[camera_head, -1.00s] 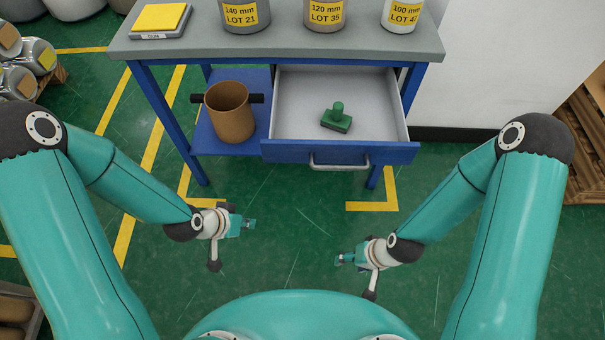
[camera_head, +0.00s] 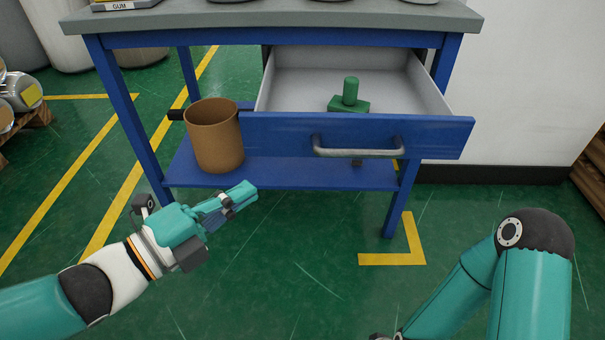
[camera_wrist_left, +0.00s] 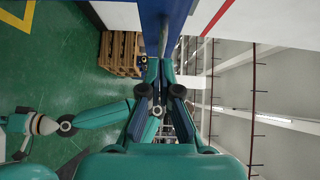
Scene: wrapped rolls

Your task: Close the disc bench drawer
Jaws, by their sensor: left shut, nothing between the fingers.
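The bench drawer stands open, pulled out toward me, with its blue front panel (camera_head: 280,133) and grey bar handle (camera_head: 358,152) facing me. A green stamp-like piece (camera_head: 350,93) lies inside on the pale drawer floor. My left gripper (camera_head: 246,191) is shut and empty, low and to the left of the handle, apart from the drawer front in the head view. Its closed fingers (camera_wrist_left: 160,85) point toward blue bench parts in the left wrist view; which part is unclear. My right arm shows at lower right in the head view, its gripper outside the frame.
The grey bench top (camera_head: 290,15) spans above the drawer. A brown cylindrical container (camera_head: 215,140) stands on the blue lower shelf (camera_head: 290,172), left of the drawer. The green floor (camera_head: 300,270) before the bench is clear. Wrapped rolls sit at far left.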

